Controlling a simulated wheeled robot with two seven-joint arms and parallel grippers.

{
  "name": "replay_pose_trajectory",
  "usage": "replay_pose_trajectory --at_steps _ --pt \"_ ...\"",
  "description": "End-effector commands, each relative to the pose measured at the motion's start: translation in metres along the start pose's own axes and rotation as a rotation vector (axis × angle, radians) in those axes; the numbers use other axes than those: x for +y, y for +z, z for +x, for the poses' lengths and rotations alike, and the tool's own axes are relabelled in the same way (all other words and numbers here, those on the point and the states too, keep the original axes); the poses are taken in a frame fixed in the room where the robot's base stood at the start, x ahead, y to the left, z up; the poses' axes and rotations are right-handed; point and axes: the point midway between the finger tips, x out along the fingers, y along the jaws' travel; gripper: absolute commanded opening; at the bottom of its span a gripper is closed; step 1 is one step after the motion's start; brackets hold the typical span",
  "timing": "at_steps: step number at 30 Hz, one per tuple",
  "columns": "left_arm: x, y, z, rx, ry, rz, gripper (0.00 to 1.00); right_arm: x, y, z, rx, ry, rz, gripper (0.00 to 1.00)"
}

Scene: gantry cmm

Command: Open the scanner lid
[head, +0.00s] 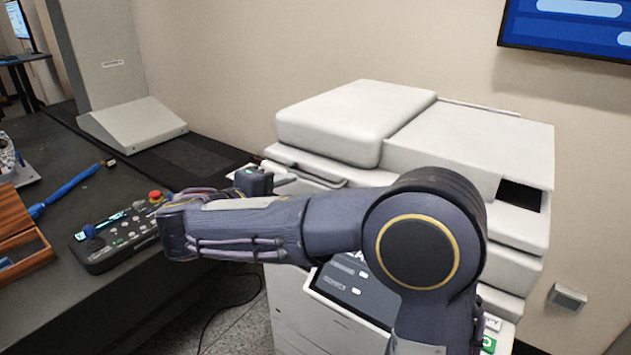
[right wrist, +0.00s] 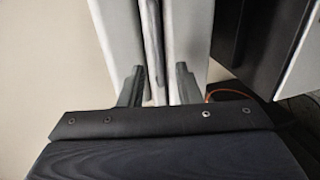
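The scanner lid (head: 352,115) is the pale raised cover on top of a white multifunction printer, and it looks closed, lying flat. A grey lip or handle (head: 305,169) runs along its front left edge. My right arm crosses in front of the printer. My right gripper (head: 268,181) is at the printer's left front corner, by the lid's edge, its fingertips partly hidden. In the right wrist view, its two dark fingers (right wrist: 160,82) stand apart on either side of narrow pale strips of the printer. Contact with them cannot be told. My left gripper is not in view.
A dark table (head: 150,290) at left holds a control box (head: 117,238) with a red button, a wooden case (head: 18,235) and a blue tool (head: 70,188). An orange cable (right wrist: 228,92) shows in the right wrist view. A wall screen (head: 568,25) hangs at upper right.

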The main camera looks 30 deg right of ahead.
Motion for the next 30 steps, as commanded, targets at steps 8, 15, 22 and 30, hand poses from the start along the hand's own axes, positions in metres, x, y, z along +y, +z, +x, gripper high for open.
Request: replay_pose_trajectory --at_steps 8,15,22,30 --pt "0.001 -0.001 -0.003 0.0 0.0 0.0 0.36 0.003 -0.001 0.038 -0.004 0.013 0.002 0.3" --pt "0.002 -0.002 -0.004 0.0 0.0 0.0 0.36 0.003 -0.001 0.069 -0.001 0.011 0.002 0.3" --pt "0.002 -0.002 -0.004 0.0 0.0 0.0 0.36 0.002 -0.002 0.075 0.002 0.01 0.002 0.3" --pt "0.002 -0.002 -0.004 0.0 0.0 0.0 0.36 0.002 -0.002 0.075 0.002 0.01 0.001 0.14"
